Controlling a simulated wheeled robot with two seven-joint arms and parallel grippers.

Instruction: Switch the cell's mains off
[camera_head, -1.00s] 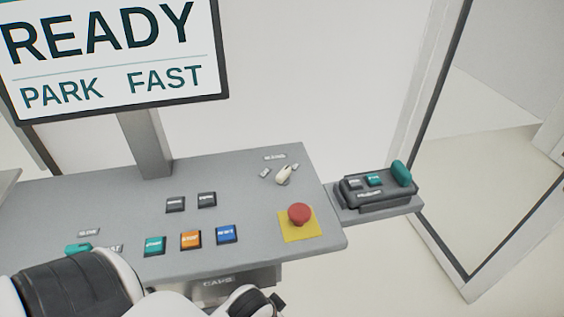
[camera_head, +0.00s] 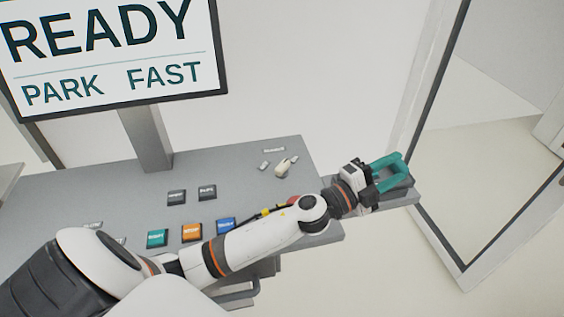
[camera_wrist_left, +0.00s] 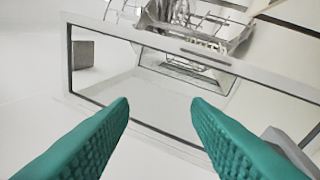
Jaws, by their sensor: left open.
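A cream rotary knob (camera_head: 285,168) stands at the back right of the grey console, with small labels around it that are too small to read. No switch is legibly marked as mains. My left gripper (camera_head: 402,168) has teal fingers, open and empty, and is over the side shelf to the right of the knob. In the left wrist view its two ribbed fingers (camera_wrist_left: 160,105) are spread apart with nothing between them. My left arm crosses the console's front right and hides most of the red mushroom button there. My right gripper is not in view.
The console (camera_head: 100,195) carries teal (camera_head: 157,238), orange (camera_head: 191,232) and blue (camera_head: 226,226) buttons and two dark ones. A screen (camera_head: 120,50) reads READY, PARK, FAST. The side shelf (camera_head: 405,199) is mostly covered by my gripper. A framed glass panel (camera_head: 478,180) stands to the right.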

